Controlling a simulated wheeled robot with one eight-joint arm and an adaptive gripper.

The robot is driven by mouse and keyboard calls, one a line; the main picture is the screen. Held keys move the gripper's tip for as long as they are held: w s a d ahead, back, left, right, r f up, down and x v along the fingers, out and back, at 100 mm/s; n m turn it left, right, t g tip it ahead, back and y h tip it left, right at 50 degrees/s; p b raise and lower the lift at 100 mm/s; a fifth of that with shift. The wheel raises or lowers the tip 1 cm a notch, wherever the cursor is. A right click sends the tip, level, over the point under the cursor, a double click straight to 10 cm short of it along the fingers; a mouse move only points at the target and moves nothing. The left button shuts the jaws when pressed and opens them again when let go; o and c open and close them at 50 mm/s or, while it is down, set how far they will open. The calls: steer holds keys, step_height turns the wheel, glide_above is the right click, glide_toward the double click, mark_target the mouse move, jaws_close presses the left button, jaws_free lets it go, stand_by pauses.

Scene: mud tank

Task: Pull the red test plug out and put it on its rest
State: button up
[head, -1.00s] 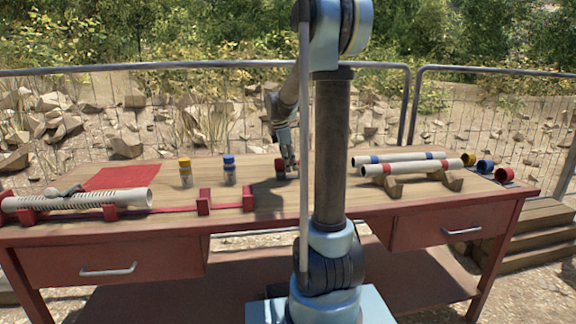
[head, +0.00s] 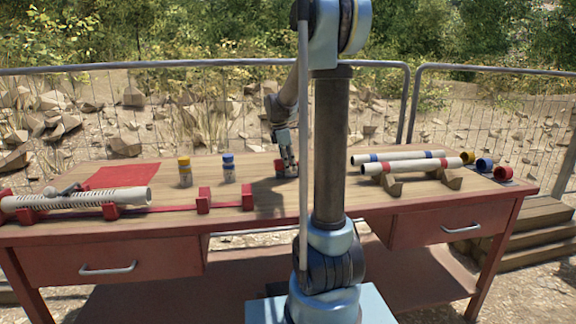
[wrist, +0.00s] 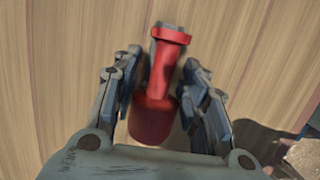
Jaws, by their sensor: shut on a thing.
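My gripper (head: 289,166) is low over the far middle of the table. The wrist view shows its fingers (wrist: 163,82) shut around a red plug (wrist: 165,67), with a wide rounded body, a narrower shaft and a flanged end with a grey tip. In the head view a small red and dark shape (head: 281,170) shows at the fingertips, partly hidden by them. I cannot tell whether this is the plug alone or the plug on a rest, or whether it touches the table.
A slotted white pipe (head: 80,201) lies in red holders at the left, near a red cloth (head: 122,177). Yellow-capped (head: 185,176) and blue-capped (head: 229,172) bottles stand left of my gripper. White pipes (head: 425,165) rest on wooden blocks at the right, beside yellow, blue and red rings (head: 503,173).

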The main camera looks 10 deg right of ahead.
steer(key=o, duration=1)
